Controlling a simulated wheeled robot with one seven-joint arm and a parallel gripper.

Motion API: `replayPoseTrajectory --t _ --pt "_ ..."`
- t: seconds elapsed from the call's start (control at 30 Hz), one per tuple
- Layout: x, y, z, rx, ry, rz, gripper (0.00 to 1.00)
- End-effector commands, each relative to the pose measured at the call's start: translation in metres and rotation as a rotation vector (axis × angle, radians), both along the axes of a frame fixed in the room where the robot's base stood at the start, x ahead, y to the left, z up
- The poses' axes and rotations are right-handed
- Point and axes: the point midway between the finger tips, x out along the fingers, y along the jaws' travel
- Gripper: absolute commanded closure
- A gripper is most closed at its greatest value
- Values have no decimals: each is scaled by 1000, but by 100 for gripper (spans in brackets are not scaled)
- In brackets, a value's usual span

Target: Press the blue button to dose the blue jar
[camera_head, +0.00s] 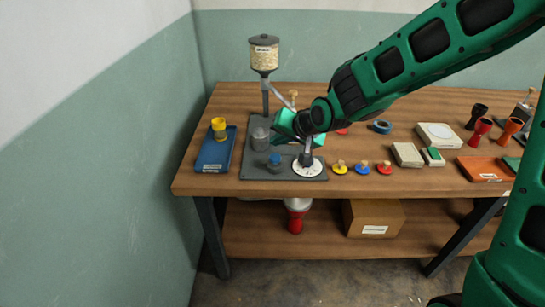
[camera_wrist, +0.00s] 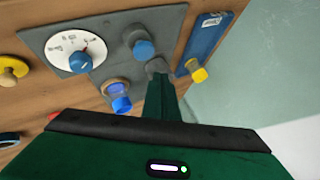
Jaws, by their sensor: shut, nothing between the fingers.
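A blue round cap (camera_head: 275,158) tops a short grey piece at the front of the grey plate (camera_head: 257,171); it looks like the blue button. In the wrist view, a similar blue cap (camera_wrist: 144,47) sits above my fingers. A second blue piece (camera_wrist: 121,103) with a ringed bluish disc lies lower left; I cannot tell whether it is the jar. A grey cylinder (camera_head: 260,138) stands behind the cap in the head view. Contact is unclear.
A grain hopper (camera_head: 264,55) on a post rises behind the plate. A blue tray (camera_head: 215,150) with a yellow cup (camera_head: 219,128) lies left. Yellow, blue and red knobbed discs (camera_head: 363,168) line the front to the right. A wall closes the left side.

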Motion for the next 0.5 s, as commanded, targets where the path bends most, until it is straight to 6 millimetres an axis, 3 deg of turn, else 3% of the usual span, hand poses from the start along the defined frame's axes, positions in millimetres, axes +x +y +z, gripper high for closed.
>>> replayPoseTrajectory --t 0.2,0.5 --pt "0 0 -20 0 1 1 100" --pt "0 0 -26 0 -1 -1 100"
